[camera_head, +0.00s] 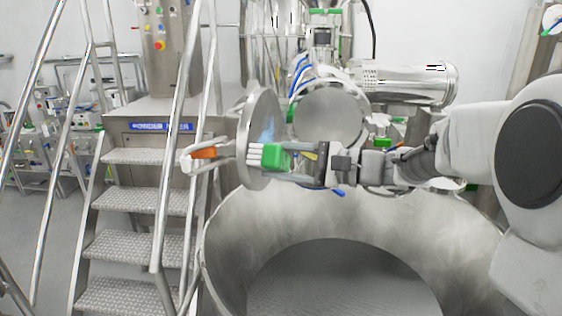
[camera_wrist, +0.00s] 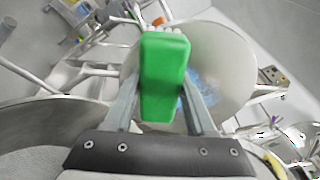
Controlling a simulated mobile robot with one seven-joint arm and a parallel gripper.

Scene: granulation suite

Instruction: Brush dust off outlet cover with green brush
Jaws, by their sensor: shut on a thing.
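My gripper (camera_head: 293,160) is shut on the green brush (camera_head: 276,157), whose white bristles point left at the outlet cover. In the wrist view the brush (camera_wrist: 163,75) sits between the two fingers and hides part of the cover. The outlet cover (camera_head: 262,110) is a round metal disc standing open on edge. A pale blue dust patch shows on its face, just above the bristles. In the wrist view the cover (camera_wrist: 225,62) also shows blue dust beside the brush. The bristles are at or very near the lower face; I cannot tell if they touch.
A clamp handle with an orange part (camera_head: 204,153) juts out left of the cover. A large metal bowl (camera_head: 230,225) lies below my arm. The open round outlet (camera_head: 331,113) is behind. Metal steps (camera_head: 135,200) with railings stand at left.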

